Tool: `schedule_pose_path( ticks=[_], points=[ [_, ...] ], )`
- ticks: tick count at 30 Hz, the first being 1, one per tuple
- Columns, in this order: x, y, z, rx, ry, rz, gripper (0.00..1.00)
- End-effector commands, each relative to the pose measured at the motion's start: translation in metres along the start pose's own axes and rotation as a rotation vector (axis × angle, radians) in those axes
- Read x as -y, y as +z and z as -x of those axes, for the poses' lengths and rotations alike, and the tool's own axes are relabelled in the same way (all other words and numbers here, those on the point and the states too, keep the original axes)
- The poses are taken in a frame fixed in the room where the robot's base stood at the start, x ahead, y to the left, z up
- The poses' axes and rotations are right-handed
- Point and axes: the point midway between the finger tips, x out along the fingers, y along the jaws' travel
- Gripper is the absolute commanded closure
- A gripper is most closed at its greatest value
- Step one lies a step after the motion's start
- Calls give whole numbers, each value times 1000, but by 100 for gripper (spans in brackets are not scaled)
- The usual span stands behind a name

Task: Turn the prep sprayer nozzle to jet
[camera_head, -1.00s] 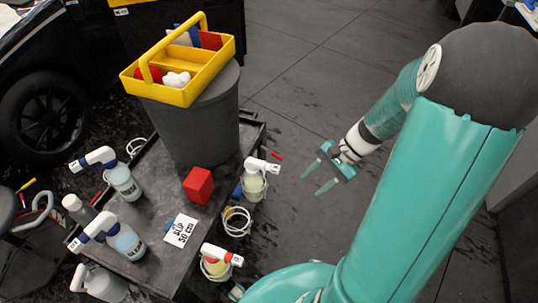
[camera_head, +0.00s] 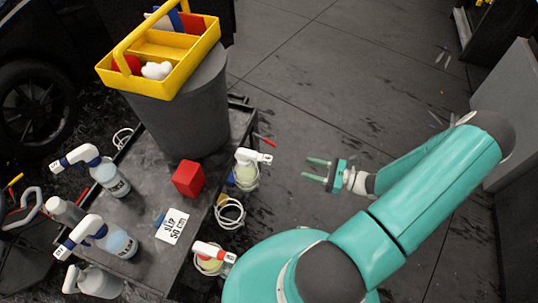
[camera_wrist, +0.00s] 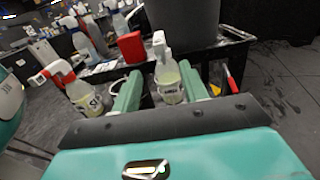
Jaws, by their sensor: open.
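I cannot tell by label which bottle is the prep sprayer. A spray bottle with a white head and pale yellow-green liquid (camera_head: 246,177) hangs at the cart's right side. It also shows in the wrist view (camera_wrist: 168,86), framed between my fingers but beyond them. A red-and-white-headed sprayer (camera_head: 208,263) hangs nearer the front; it is left of my fingers in the wrist view (camera_wrist: 84,96). Two blue-and-white-headed sprayers (camera_head: 113,181) (camera_head: 118,242) stand on the cart top. My gripper (camera_head: 310,169) is open and empty, right of the white-headed bottle, fingers pointing at it.

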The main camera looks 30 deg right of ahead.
Motion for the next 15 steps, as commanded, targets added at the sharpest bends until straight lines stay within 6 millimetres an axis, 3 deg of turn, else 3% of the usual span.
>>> schedule_pose_path(
  ticks=[5,15],
  points=[
    [-3,1,-19,2,2,0,56],
    [-4,1,-87,1,7,0,56]
  ],
)
